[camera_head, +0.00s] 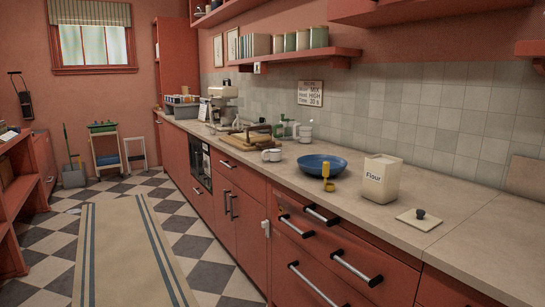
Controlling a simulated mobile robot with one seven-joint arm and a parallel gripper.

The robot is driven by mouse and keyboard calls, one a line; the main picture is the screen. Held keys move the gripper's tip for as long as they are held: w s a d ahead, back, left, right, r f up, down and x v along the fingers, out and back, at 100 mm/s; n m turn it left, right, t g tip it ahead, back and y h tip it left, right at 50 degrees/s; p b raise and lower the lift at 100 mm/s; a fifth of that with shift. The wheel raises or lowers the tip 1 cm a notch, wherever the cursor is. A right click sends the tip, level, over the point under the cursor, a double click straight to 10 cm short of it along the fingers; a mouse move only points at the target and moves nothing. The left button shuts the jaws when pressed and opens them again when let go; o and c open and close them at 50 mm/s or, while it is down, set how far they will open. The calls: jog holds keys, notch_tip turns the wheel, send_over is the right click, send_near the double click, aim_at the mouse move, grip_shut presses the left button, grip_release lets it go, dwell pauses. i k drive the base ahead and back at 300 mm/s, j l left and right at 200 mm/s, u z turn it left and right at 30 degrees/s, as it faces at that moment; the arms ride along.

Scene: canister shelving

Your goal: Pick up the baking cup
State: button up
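I cannot tell for sure which thing is the baking cup. A small yellow item (327,171), upright with a wider yellow cup-like part at its base, stands on the counter in front of a blue bowl (308,165). Two small white cups (272,155) stand close together farther back, left of the bowl. My gripper is not in view.
A white flour canister (381,180) stands open on the counter (460,206); a square lid with a dark knob (420,217) lies to its right. A wooden board (242,137) and coffee machine (222,104) are farther back. The rug (125,250) is clear.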

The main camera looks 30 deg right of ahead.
aim_at(274, 152)
jog(key=z, duration=1.25)
